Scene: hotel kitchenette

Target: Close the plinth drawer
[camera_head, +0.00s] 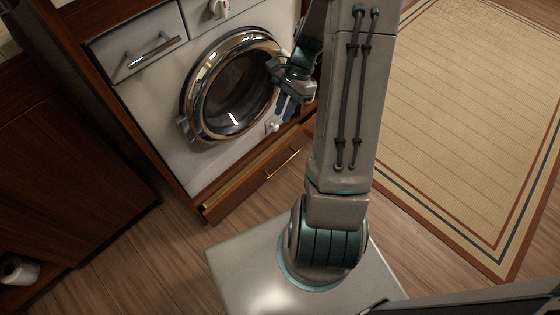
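The plinth drawer (238,191) is a low brown wooden drawer under the washing machine, with a thin brass bar handle (284,163). It stands out from the plinth, and a strip of its top edge and inside shows at its left part. Its right end is hidden behind my arm. My gripper (286,108) is in front of the lower right of the washer's round door, above the drawer and apart from its handle. Its fingers are small and dark here, and I cannot tell whether they are open or shut.
The washing machine (160,125) has a chrome-rimmed round door (190,100), closed, and a detergent drawer (139,46). A dark wooden cabinet (65,180) stands at left, with a paper roll (18,270) below. A beige rug (470,110) lies at right.

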